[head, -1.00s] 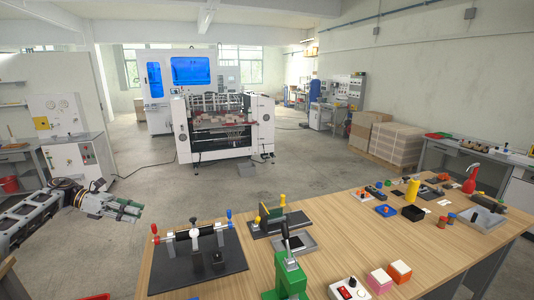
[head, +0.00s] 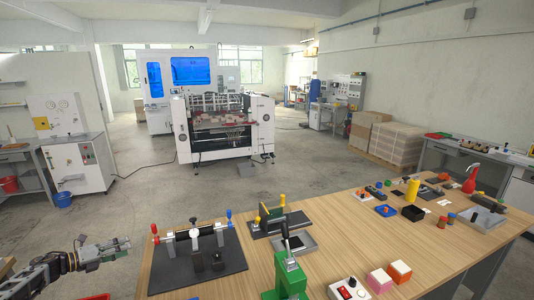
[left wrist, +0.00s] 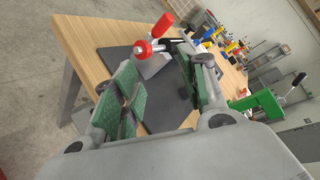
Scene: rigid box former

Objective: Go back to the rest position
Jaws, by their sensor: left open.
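My left gripper (head: 122,247) is at the lower left in the head view, just off the left edge of the wooden table (head: 330,250). It is empty. In the left wrist view its green-padded fingers (left wrist: 157,95) are spread apart, with the black-mat fixture (left wrist: 97,57) and its red handle beyond them. In the head view that fixture (head: 170,270) stands at the table's near left, right of the gripper and apart from it. My right gripper is not in view.
A green toggle press (head: 290,275), a switch box (head: 348,288) and two small boxes (head: 400,271) stand along the near side of the table. Small parts and a red spray bottle (head: 470,180) are at the right. Open floor (head: 130,205) lies left of the table.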

